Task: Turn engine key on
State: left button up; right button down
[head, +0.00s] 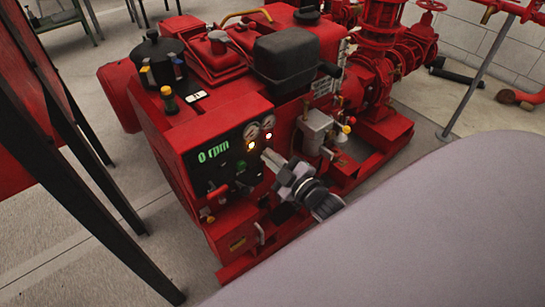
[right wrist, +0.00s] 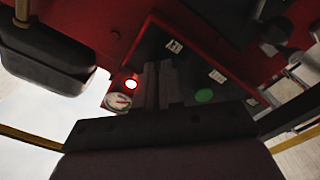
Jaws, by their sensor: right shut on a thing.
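The red pump engine (head: 200,120) stands in the middle of the head view. Its dark control panel (head: 229,173) shows a green "0 rpm" display (head: 213,151), two round gauges, two lit lamps and a green button (head: 241,165). My right gripper (head: 266,160) reaches the panel from the right, its fingertips against the panel below the lamps. In the right wrist view its fingers (right wrist: 159,85) are close together on something small at the panel. The engine key is hidden by the fingers, so its position cannot be told. My left gripper is not in view.
In the right wrist view a lit lamp (right wrist: 131,84) and a gauge (right wrist: 117,101) lie left of the fingers, and the green button (right wrist: 204,96) lies right. Red pipework and valves (head: 385,45) rise behind the engine. Dark slanted posts (head: 95,175) stand at the left.

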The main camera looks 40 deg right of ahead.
jog(key=shift+w+r, duration=0.1)
jog(key=shift+r, duration=0.05)
jog(key=c, duration=1.3)
grip_release()
jog(key=shift+o, duration=0.2)
jog(key=s+p, duration=0.1)
jog(key=s, duration=0.6)
jog(key=shift+d, duration=0.25)
jog(key=s+a+f+m+g+y, duration=0.1)
jog(key=s+a+f+m+g, duration=0.6)
jog(key=s+a, duration=0.4)
notch_tip(320, 180, up, 14)
jog(key=d+p, duration=0.1)
jog(key=p, duration=1.6)
jog(key=shift+s+g, duration=0.3)
jog(key=shift+s, duration=0.1)
